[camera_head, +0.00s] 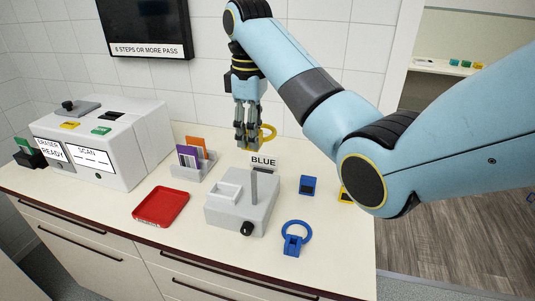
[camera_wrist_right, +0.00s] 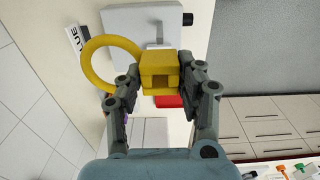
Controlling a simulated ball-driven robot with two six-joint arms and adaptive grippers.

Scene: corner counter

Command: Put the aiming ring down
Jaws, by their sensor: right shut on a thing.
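My right gripper (camera_head: 247,143) is shut on the yellow aiming ring (camera_head: 268,132), above the counter and behind the grey device. In the wrist view, my right gripper's fingers (camera_wrist_right: 162,88) pinch the square yellow block of the yellow ring (camera_wrist_right: 88,62), and its hoop sticks out to the left. A blue ring (camera_head: 307,232) with a blue block lies on the counter at the front right. The grey device (camera_head: 228,211) has an upright post and a black knob. A "BLUE" sign (camera_head: 263,161) stands behind it. My left gripper is not in view.
A blue block (camera_head: 308,185) and a partly hidden yellow block (camera_head: 344,195) are right of the device. A red tray (camera_head: 161,206) lies at its left, with a card holder (camera_head: 193,168) behind. A white machine (camera_head: 105,145) stands farther left. The counter between device and blue block is clear.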

